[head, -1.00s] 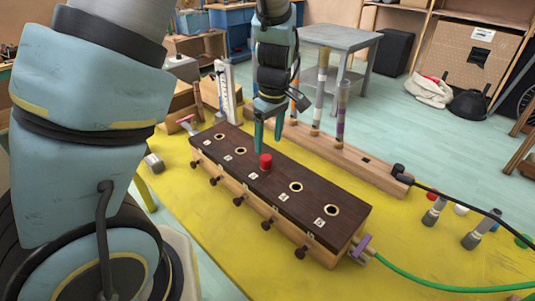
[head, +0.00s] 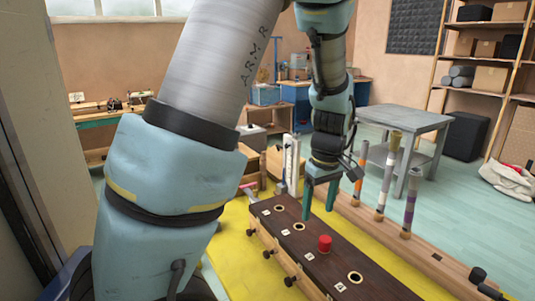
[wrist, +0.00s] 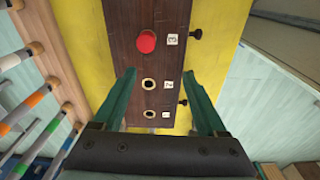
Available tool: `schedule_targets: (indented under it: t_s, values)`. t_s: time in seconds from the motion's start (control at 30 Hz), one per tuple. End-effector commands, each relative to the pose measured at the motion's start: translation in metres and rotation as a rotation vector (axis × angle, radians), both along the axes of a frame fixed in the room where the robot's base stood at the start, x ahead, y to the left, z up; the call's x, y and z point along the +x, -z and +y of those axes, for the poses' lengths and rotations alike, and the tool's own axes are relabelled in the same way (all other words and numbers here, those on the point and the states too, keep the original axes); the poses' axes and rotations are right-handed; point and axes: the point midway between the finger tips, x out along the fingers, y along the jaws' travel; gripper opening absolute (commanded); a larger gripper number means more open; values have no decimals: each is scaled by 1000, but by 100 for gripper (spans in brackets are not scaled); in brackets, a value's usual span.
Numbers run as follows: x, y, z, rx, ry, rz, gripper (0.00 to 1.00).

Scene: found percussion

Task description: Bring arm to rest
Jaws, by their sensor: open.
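My gripper (head: 318,212) is open and empty, pointing down above a long box with a dark wooden top (head: 338,268). A red cylindrical piece (head: 325,244) stands on the box top, apart from the fingers. In the wrist view my gripper (wrist: 159,75) has its two green fingers spread wide over the box, with nothing between them but the top below. The red piece (wrist: 147,41) shows beyond the fingertips, beside the tag marked 3. Open round holes (wrist: 149,84) with brass-coloured rims lie nearer, by other numbered tags.
A wooden rack (head: 425,254) with several upright coloured tubes (head: 389,175) stands right of the box. The yellow mat (head: 237,247) lies under both. A grey table (head: 405,119) stands behind, and shelves (head: 490,60) stand at the back right.

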Motion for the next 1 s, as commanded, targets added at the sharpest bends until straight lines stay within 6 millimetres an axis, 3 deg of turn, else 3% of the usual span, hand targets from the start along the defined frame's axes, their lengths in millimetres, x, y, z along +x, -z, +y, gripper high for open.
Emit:
schedule_targets:
  t_s: [0.03, 0.23, 0.5, 0.7, 1.0]
  values:
    - [5, -3, 22, -9, 14, 5, 75]
    - [6, -13, 99, -32, 168, 3, 75]
    - [-15, -23, 186, -22, 380, -38, 75]
    - [-31, -26, 220, 4, 485, -58, 75]
    - [-34, -26, 226, 11, 509, -61, 75]
